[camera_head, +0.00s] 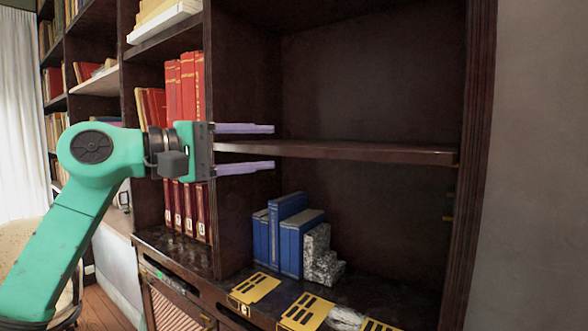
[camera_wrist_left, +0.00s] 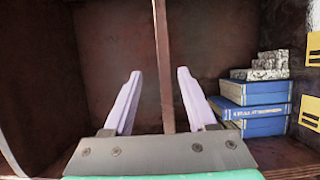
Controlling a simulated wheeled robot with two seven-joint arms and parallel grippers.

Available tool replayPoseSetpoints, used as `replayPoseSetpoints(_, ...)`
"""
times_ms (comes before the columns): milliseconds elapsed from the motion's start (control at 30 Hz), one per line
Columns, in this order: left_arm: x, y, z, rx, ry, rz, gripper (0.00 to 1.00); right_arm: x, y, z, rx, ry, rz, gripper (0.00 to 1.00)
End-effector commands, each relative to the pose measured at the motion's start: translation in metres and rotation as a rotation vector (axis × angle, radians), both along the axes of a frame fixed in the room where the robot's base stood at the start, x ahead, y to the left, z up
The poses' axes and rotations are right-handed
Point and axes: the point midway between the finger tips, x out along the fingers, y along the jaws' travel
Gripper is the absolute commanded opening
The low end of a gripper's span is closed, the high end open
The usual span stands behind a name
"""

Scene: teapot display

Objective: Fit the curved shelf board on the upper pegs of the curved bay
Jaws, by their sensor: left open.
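The dark brown shelf board (camera_head: 370,151) lies about level across the bay (camera_head: 375,80), a little above mid-height. My left gripper (camera_head: 273,148) is open at the board's left part, with one pale purple finger above it and one below. In the left wrist view, the board (camera_wrist_left: 163,50) shows edge-on between the spread fingers (camera_wrist_left: 159,73), with a gap on each side. A small brass peg (camera_head: 457,166) shows just under the board's right end; whether the board rests on it I cannot tell. The left end supports are hidden. My right gripper is not in view.
Blue books (camera_head: 288,222) and a speckled stone bookend (camera_head: 320,255) stand on the bay floor below the board. Yellow cards (camera_head: 255,287) lie along the front ledge. Red books (camera_head: 186,95) fill the bay at left, behind my arm. The space above the board is empty.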

Motion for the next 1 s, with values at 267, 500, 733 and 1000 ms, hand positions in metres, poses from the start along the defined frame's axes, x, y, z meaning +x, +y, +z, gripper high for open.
replayPoseSetpoints(267, -0.024, 0.044, 0.000, -0.003, -0.001, 0.000, 0.57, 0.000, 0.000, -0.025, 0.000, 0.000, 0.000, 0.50)
replayPoseSetpoints(500, -0.026, 0.046, 0.002, -0.003, -0.001, -0.001, 0.57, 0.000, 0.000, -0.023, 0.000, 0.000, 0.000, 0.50)
replayPoseSetpoints(733, -0.025, 0.046, 0.002, -0.003, -0.001, -0.001, 0.57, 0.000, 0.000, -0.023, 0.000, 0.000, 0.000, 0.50)
replayPoseSetpoints(1000, -0.017, 0.026, -0.016, -0.438, 0.271, -0.132, 0.57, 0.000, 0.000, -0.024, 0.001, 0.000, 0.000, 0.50)
